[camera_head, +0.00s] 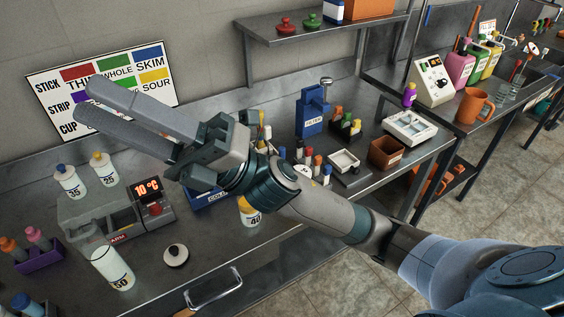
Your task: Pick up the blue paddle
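I cannot make out a blue paddle for certain in the head view. A thin blue upright strip (427,16) shows at the back, by the far bench, too small to identify. My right gripper (90,97) is in the upper left, raised above the near bench and in front of the wall chart. Its two long grey fingers point left and stand a little apart, with nothing seen between them. My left gripper is out of view.
The steel bench (225,262) below holds white bottles (69,182), a heater reading 10 °C (148,188), a round lid (176,255) and a blue filter stand (311,112). A shelf (350,30) overhangs behind. Farther right are an orange jug (474,106) and a sink.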

